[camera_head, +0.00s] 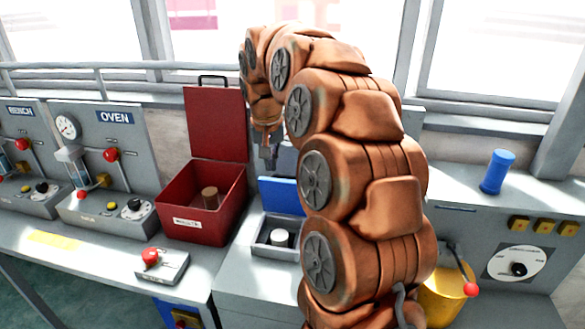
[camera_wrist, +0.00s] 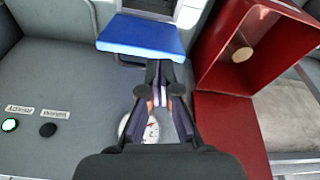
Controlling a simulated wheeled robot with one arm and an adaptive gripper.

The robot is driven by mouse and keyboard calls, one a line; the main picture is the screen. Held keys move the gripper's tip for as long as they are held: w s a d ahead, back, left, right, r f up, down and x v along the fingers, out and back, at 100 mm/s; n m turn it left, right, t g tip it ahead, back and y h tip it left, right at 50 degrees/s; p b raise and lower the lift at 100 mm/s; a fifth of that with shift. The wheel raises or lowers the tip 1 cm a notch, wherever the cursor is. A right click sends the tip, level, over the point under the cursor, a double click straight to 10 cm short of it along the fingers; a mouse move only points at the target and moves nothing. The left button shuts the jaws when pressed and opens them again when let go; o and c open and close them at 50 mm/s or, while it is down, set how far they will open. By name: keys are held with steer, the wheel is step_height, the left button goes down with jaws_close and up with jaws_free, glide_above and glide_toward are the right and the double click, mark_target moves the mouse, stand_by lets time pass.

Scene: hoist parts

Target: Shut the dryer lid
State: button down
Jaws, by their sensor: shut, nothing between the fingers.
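A small grey box (camera_head: 262,248) stands on the bench right of the red box, with its blue lid (camera_head: 281,196) standing up open at its back edge. I take this box to be the dryer. A white round piece (camera_head: 279,237) sits inside it. My gripper (camera_head: 269,160) is above and behind the blue lid, fingers pointing down. In the wrist view my gripper (camera_wrist: 164,68) is shut and empty, its tips close to the edge of the blue lid (camera_wrist: 140,36). I cannot tell whether they touch it. My arm hides what lies right of the box.
The red box (camera_head: 199,213), its red lid (camera_head: 216,122) raised, stands close left of the grey box, with a tan cylinder (camera_head: 210,197) inside. A round dial (camera_wrist: 138,125) is beneath the fingers. A red-knobbed control (camera_head: 162,264) is in front. A blue cylinder (camera_head: 497,172) stands right.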

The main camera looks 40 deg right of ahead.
mark_target(286, 192)
steer(key=w+d+m+h, duration=0.1)
steer(key=w+d+m, duration=0.3)
steer(key=d, duration=0.7)
steer(key=shift+n+t, duration=0.3)
steer(key=shift+n, duration=0.2)
steer(key=p+x, duration=0.1)
steer(key=x, duration=0.2)
steer(key=p+x, duration=0.1)
steer(key=x, duration=0.2)
steer(key=w+p+x, duration=0.1)
steer(key=p+x, duration=0.1)
steer(key=x, duration=0.1)
steer(key=shift+w+r, duration=0.1)
steer(key=shift+s+a+p, duration=0.75)
steer(key=shift+s+a, duration=0.55)
steer(key=shift+a, duration=0.1)
steer(key=shift+s+a+f+b, duration=0.1)
steer(key=shift+a+f+b, duration=0.1)
steer(key=shift+b, duration=0.45)
